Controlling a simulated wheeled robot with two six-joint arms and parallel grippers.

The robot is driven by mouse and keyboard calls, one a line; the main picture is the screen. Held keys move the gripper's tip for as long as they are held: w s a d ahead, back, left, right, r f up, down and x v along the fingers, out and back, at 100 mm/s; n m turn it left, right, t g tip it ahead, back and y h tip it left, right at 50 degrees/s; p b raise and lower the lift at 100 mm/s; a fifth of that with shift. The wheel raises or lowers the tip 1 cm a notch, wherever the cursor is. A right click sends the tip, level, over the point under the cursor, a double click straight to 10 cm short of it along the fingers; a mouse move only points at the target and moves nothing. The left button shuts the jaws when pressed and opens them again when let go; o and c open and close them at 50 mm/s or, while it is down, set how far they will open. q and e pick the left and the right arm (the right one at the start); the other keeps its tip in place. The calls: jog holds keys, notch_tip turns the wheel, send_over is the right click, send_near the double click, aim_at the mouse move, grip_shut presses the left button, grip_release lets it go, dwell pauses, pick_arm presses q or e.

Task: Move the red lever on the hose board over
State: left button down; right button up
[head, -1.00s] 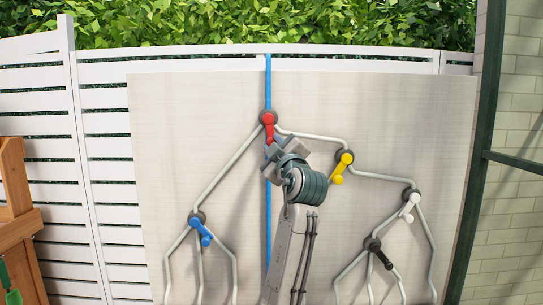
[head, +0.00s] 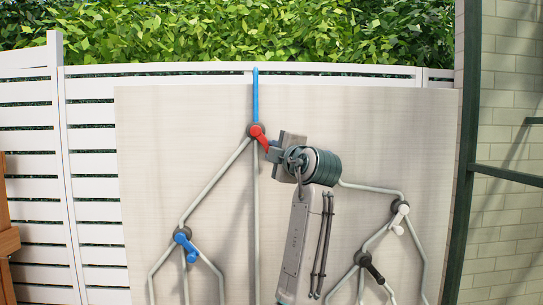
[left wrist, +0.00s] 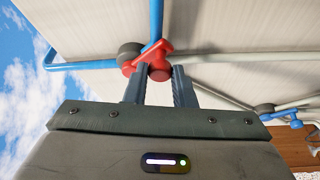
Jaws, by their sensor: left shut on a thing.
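The red lever (head: 260,137) sits on its round hub at the top of the hose board (head: 200,120). Its handle slants down to the right. My left gripper (head: 273,150) comes up from below and is shut on the handle's end. In the left wrist view, the red lever (left wrist: 150,60) has its end between the fingers of my left gripper (left wrist: 160,74). Blue shows in the top hose (head: 255,95) and, in the left wrist view, in a second hose (left wrist: 156,22) leaving the hub. The straight-down hose (head: 257,220) is grey. My right gripper is out of view.
A blue lever (head: 186,243) is lower left on the board. A white lever (head: 399,216) and a black lever (head: 371,268) are lower right. The yellow lever is hidden behind my arm. A white fence (head: 90,120) stands behind.

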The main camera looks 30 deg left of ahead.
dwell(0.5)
pick_arm(q)
jog(key=c, duration=1.2)
grip_release()
jog(key=shift+d, duration=0.1)
jog(key=b+v, duration=0.2)
jog(key=v, duration=0.8)
jog(key=shift+s+d, duration=0.25)
jog(key=shift+s, duration=0.05)
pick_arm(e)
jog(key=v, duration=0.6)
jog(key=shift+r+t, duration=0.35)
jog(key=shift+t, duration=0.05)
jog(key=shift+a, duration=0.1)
